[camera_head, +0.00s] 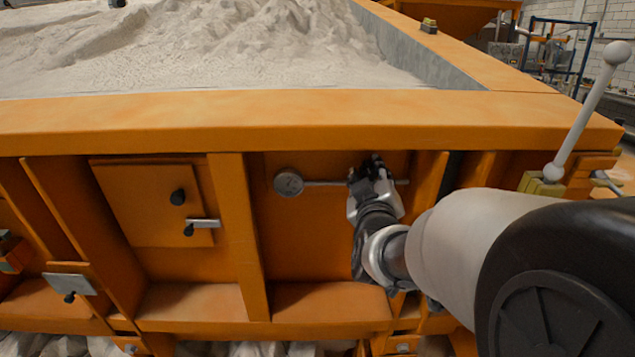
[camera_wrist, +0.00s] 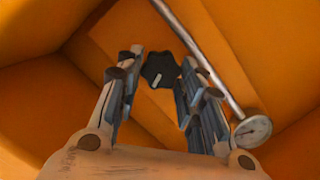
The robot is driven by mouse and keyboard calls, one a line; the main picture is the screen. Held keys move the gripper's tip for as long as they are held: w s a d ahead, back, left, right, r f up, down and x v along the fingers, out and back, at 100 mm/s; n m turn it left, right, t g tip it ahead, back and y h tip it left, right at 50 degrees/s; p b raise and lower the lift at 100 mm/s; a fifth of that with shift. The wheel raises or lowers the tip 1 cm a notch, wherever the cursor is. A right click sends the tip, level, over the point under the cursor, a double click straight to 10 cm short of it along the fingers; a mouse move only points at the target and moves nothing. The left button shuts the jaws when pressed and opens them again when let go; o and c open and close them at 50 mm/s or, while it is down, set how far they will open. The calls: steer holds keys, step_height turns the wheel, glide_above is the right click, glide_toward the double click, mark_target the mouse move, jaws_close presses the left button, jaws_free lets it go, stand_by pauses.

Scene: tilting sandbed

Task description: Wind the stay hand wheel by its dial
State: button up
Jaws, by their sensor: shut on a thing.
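The stay hand wheel (camera_wrist: 160,66) is a small black lobed knob with a white mark, in the wrist view between my two fingertips. My gripper (camera_wrist: 161,72) is shut on it, one finger at each side. In the head view my gripper (camera_head: 371,168) is at the orange panel under the sandbed rim, and I cannot tell the wheel from the dark fingertips there. The round pale dial (camera_head: 289,183) sits at the left end of a thin metal rod (camera_head: 328,183). The dial (camera_wrist: 253,131) also shows at the right in the wrist view, its reading too small to make out.
The orange sandbed rim (camera_head: 300,121) overhangs the panel from above. Upright orange ribs (camera_head: 240,235) flank the recess. A hatch (camera_head: 150,205) with black knobs is at the left. A white ball-ended lever (camera_head: 585,115) stands at the right, near my arm.

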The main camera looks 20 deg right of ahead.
steer(key=n+b, duration=0.1)
steer(key=n, duration=0.2)
steer(key=shift+w+a+f+h, duration=0.1)
steer(key=shift+f+h, duration=0.05)
steer(key=shift+h, duration=0.25)
steer(key=n+h, duration=0.1)
steer(key=n, duration=0.3)
steer(key=shift+f+t+b, duration=0.15)
steer(key=shift+t+b, duration=0.15)
steer(key=shift+b, duration=0.1)
steer(key=shift+f+n+t+h+b, duration=0.2)
steer(key=shift+n+b, duration=0.3)
steer(key=shift+n, duration=1.35)
steer(key=shift+r+n+t+h+b, duration=0.1)
steer(key=shift+n+t+b, duration=0.3)
steer(key=shift+n, duration=1.45)
steer(key=o, duration=1.1)
steer(key=shift+c, duration=0.2)
